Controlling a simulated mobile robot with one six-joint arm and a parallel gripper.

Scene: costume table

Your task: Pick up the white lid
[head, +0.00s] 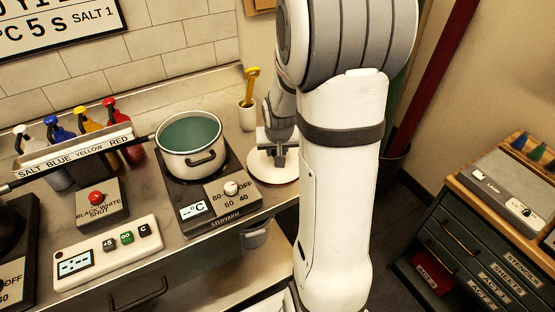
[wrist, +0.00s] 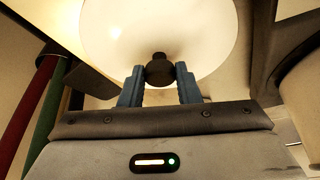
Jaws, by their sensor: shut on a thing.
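The white lid (head: 273,172) is a round disc with a dark knob. In the head view it is right of the white pot (head: 189,145), under my gripper (head: 279,152), and partly hidden by my arm. In the wrist view the lid (wrist: 158,35) fills the top, and its dark knob (wrist: 160,70) sits between the blue fingers of my gripper (wrist: 160,82). The fingers are shut on the knob. I cannot tell whether the lid touches the counter. The pot stands uncovered on the hot plate, with teal liquid inside.
A cup with a yellow-handled tool (head: 247,115) stands close behind the lid. The hot plate control box (head: 222,205) is left of it. Several coloured bottles (head: 92,130) and a labelled rail (head: 75,152) are further left. A drawer cabinet (head: 470,240) stands at the right.

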